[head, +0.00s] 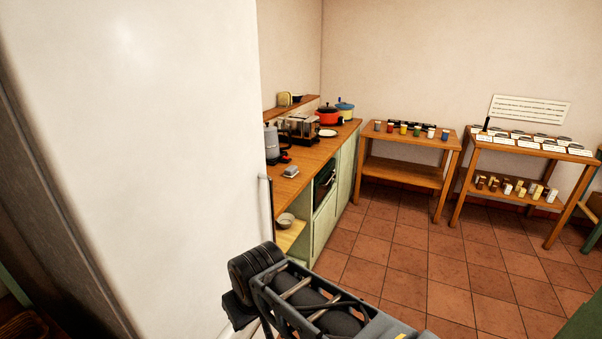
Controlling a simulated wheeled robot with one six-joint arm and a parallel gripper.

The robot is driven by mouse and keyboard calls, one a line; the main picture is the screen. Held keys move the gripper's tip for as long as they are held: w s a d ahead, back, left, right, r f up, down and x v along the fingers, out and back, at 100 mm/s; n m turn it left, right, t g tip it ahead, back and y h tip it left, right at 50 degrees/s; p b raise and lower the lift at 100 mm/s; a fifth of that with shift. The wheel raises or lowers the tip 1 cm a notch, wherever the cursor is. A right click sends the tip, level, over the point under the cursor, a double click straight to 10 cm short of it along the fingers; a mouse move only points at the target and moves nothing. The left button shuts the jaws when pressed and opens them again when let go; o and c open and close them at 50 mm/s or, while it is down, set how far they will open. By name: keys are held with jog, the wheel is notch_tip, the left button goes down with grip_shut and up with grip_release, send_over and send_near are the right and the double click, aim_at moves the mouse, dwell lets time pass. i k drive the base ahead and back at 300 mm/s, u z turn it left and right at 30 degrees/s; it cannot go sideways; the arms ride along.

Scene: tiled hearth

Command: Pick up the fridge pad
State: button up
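A large white upright surface, which looks like the side or door of a fridge (140,130), fills the left of the head view. A thin vertical handle (271,205) shows at its right edge. I cannot make out a fridge pad on the part of the surface that shows. My dark arm crosses the bottom middle, in front of the white surface's lower right corner. My gripper's fingertips do not show in this view.
Two wooden tables (408,176) (520,178) stand along the back wall. The tiled floor (410,250) between is clear.

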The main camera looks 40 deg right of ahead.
aim_at(292, 171)
jog(key=z, duration=1.85)
jog(key=i, duration=3.85)
jog(key=u, duration=3.7)
